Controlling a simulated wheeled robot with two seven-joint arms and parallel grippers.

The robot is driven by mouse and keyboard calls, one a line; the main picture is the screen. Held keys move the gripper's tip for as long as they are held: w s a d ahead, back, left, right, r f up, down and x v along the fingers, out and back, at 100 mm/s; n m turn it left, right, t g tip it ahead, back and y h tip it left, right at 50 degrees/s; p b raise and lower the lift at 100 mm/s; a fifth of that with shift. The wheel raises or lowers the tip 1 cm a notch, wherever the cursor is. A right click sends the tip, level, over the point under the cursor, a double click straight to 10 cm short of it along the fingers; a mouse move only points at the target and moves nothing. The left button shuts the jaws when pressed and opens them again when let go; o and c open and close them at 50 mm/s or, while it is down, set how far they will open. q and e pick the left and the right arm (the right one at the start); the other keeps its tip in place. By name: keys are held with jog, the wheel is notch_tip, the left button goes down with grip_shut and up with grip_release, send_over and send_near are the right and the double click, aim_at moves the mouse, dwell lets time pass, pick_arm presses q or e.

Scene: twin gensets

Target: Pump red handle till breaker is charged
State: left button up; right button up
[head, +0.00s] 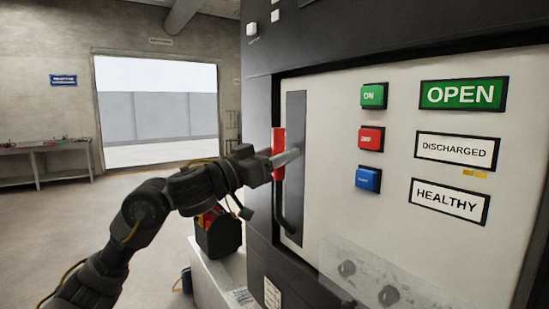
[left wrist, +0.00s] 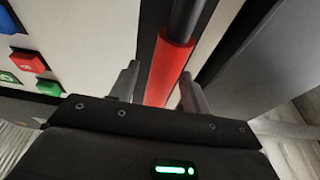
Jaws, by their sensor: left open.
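The red handle (head: 278,139) stands upright at the dark slot on the left of the breaker panel (head: 330,110). My left gripper (head: 286,160) is open at the handle, and its finger hides part of the red grip. In the left wrist view the red grip (left wrist: 167,72) lies between the two spread fingers of my left gripper (left wrist: 160,88), with gaps on both sides. A dark shaft continues from the grip. The breaker's labels read OPEN (head: 463,94), DISCHARGED (head: 456,148) and HEALTHY (head: 449,201). My right gripper is not in view.
Green (head: 373,96), red (head: 371,139) and blue (head: 368,179) buttons sit on the panel, right of the handle. A clear cover (head: 375,275) with knobs is below. A black and red object (head: 218,235) stands behind my arm. A bench (head: 45,148) is far left; floor between is clear.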

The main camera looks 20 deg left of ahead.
pick_arm(q)
grip_shut()
jog(key=s+a+f+b, duration=0.4)
jog(key=s+a+f, duration=0.4)
jog(key=s+f, duration=0.2)
jog(key=shift+s+a+f, duration=0.15)
jog(key=shift+a+f, duration=0.05)
jog(key=shift+a, duration=0.1)
